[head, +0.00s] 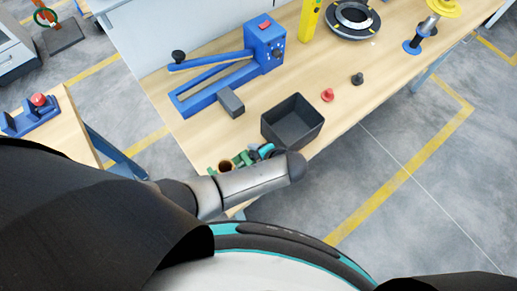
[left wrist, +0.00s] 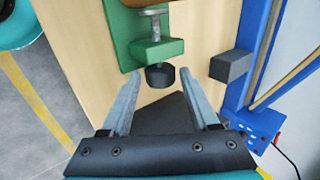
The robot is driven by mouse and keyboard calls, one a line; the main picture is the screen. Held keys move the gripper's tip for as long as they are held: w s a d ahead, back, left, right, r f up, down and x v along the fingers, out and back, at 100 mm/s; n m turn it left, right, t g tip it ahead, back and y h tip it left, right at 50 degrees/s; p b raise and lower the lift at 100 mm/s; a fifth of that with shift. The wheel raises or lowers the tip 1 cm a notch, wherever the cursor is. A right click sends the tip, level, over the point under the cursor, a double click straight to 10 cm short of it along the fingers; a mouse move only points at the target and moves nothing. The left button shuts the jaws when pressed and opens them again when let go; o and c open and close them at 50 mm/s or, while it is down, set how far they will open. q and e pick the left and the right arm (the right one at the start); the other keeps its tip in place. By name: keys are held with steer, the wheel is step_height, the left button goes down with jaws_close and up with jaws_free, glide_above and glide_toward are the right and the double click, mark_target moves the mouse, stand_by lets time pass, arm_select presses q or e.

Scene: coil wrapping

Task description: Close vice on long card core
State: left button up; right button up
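The green vice (head: 243,159) stands near the front edge of the bench, partly hidden by my left arm in the head view. A brown ring, likely the card core (head: 226,166), shows at its left end. In the left wrist view the green vice (left wrist: 150,50) has a metal screw (left wrist: 155,24) and a dark round knob (left wrist: 160,75). A bit of brown, likely the core (left wrist: 132,3), shows at the top edge. My left gripper (left wrist: 167,68) is open, its fingers on either side of the knob; contact is unclear. My right gripper is not in view.
A black bin (head: 292,121) sits close right of the vice. A grey block (head: 231,102) and a blue lever machine (head: 264,45) stand behind. Red (head: 327,95) and black (head: 357,78) knobs lie right on clear bench. Another table (head: 62,110) is at the left.

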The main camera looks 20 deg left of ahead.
arm_select(q)
steer(key=c, duration=0.7)
steer(key=shift+a+r+g+h+p, duration=0.2)
steer(key=shift+r+g+h+p, duration=0.25)
steer(key=shift+p, duration=0.5)
steer(key=shift+c, duration=0.3)
steer(key=shift+w+f+g+h, duration=0.15)
steer(key=shift+f+g+h, duration=0.15)
steer(key=shift+h, duration=0.15)
steer(key=shift+w+a+g+h, duration=0.1)
steer(key=shift+g+h, duration=0.35)
steer(key=shift+h, duration=0.15)
steer(key=shift+a, duration=0.1)
steer(key=shift+w+a+r+g+h, duration=0.1)
steer(key=shift+w+a+g+h, duration=0.05)
steer(key=shift+g+h, duration=0.5)
steer(key=shift+w+a+g+h, duration=0.1)
steer(key=shift+g+h, duration=0.35)
steer(key=shift+h, duration=0.4)
steer(key=shift+b, duration=0.35)
